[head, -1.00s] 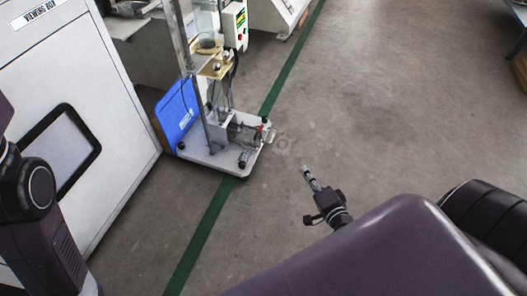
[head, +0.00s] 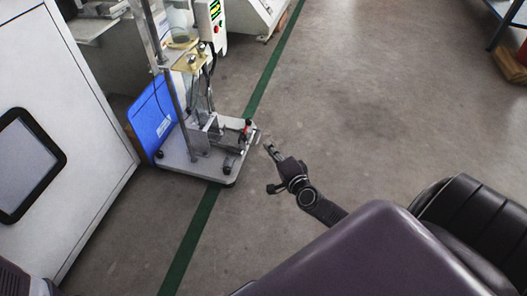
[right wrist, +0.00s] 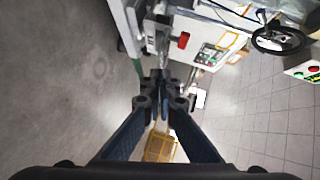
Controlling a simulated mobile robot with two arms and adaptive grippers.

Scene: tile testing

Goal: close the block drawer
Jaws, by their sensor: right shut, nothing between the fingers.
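No block drawer can be made out in either view. My right gripper (head: 268,148) is shut and empty. In the head view it shows over the bare floor, just right of the test stand's base. In the right wrist view its fingers (right wrist: 163,78) are together, with floor and equipment beyond them. My left gripper is not in view.
A metal test stand on a flat base (head: 195,163) stands ahead, with a blue panel (head: 152,113) beside it. A large white cabinet with a dark-framed window (head: 60,100) fills the left. Grey floor (head: 370,95) is open at centre right. A green line (head: 200,225) crosses it.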

